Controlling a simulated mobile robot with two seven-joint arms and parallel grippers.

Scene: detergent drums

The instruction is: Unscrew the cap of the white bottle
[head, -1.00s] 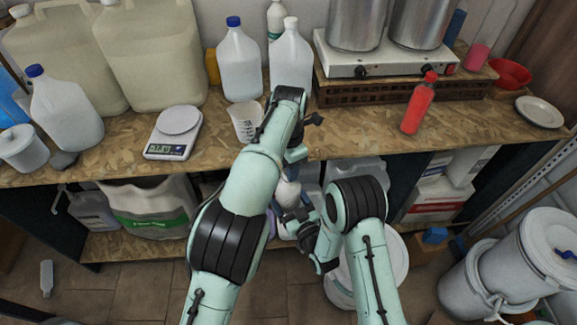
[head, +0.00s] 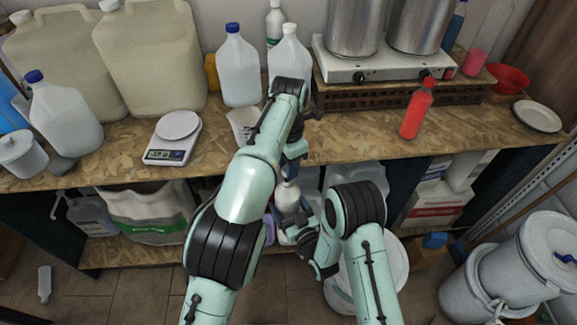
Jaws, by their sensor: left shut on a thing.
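The white bottle (head: 287,198) is upright in front of the bench edge, between my two hands. My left gripper (head: 290,174) points down at the bottle's top from above and is shut on its cap, which is mostly hidden by the fingers and the wrist. My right gripper (head: 290,222) reaches in from the right, low beside the bottle's body. Its fingertips are dark and partly hidden, so its grip on the bottle cannot be made out.
The wooden bench (head: 340,143) carries a scale (head: 172,137), a measuring cup (head: 241,125), clear jugs (head: 239,72), a hot plate with pots (head: 395,62) and a red bottle (head: 417,111). Large containers stand at the back left. White buckets (head: 535,262) stand on the floor at the right.

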